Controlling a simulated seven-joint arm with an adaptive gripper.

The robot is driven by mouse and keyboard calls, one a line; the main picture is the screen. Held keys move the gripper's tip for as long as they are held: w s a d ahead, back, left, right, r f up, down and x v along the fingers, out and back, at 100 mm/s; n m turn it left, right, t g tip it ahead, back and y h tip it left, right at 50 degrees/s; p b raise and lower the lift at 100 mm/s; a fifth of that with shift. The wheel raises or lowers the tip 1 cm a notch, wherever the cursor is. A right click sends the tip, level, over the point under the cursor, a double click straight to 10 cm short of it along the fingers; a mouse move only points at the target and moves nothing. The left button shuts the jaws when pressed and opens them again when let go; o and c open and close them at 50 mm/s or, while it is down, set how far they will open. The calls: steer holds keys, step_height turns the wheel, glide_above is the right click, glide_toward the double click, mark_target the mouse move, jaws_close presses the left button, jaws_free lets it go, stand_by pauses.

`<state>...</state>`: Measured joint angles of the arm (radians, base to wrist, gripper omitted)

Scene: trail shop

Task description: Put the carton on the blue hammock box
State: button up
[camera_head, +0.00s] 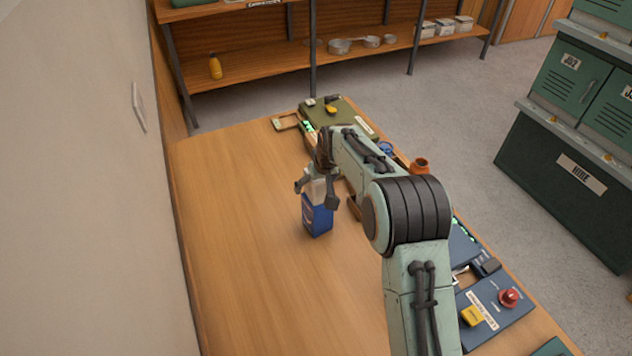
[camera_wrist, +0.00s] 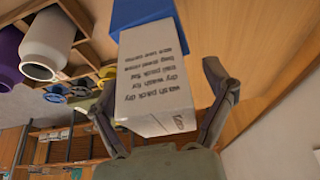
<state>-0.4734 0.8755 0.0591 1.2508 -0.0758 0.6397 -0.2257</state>
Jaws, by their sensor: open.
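The carton (camera_head: 315,187) is white and stands on top of the blue hammock box (camera_head: 318,220), on the wooden table. In the wrist view the carton (camera_wrist: 150,80), with rows of dark print, fills the middle, and the blue box (camera_wrist: 140,12) shows at its far end, with no clear gap between them. My gripper (camera_head: 317,193) is open, with one finger on each side of the carton. The wrist view shows the gripper's fingers (camera_wrist: 157,92) spread; a gap shows on the right, while contact on the left is unclear.
A wooden rack (camera_wrist: 85,30) with white and purple containers stands beside the boxes. A green case (camera_head: 345,112) lies at the table's far end. A blue panel with a red button (camera_head: 508,297) and yellow part (camera_head: 472,316) is at near right. The table's left side is clear.

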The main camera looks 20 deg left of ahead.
steer(key=v, duration=1.2)
steer(key=shift+r, duration=0.15)
steer(key=s+d+r+m+g+h, duration=0.15)
steer(key=s+d+r+m, duration=0.25)
steer(key=s+d, duration=1.15)
steer(key=s+d+f+m+g, duration=0.1)
steer(key=s+d, duration=0.3)
steer(key=s, duration=0.4)
steer(key=s+d+f+m+g, duration=0.1)
steer(key=s+d+f+m, duration=0.1)
steer(key=s+d, duration=0.3)
steer(key=s+h, duration=0.1)
steer(key=s, duration=0.2)
steer(key=shift+f+m, duration=0.4)
steer(key=shift+s, duration=0.1)
